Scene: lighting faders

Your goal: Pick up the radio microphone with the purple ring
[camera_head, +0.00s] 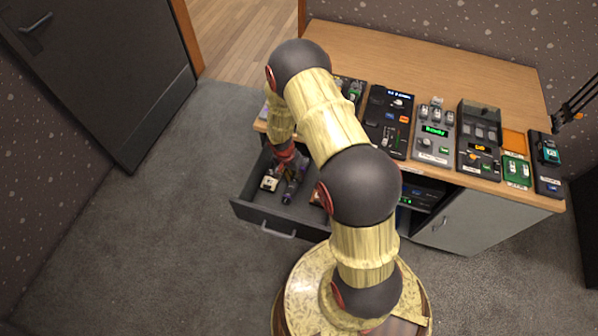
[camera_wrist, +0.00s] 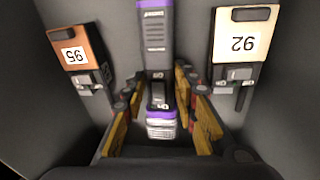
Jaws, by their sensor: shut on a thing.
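The radio microphone with the purple ring (camera_wrist: 155,35) lies in the open drawer (camera_head: 262,218). It has a dark grey body, a purple end, and a purple ring (camera_wrist: 160,114) next to a silvery grille head. In the wrist view it runs lengthwise between the fingers of my gripper (camera_wrist: 158,88), which is shut on its body near the head end. In the head view my gripper (camera_head: 287,160) reaches down into the drawer, and the microphone (camera_head: 291,191) shows below it, partly hidden by the fingers.
A cream tagged pack marked 92 (camera_wrist: 243,42) and an orange one marked 95 (camera_wrist: 78,50) lie in the drawer on either side of the microphone. The wooden desk (camera_head: 430,60) above carries several fader and control panels. Open carpet lies left of the drawer.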

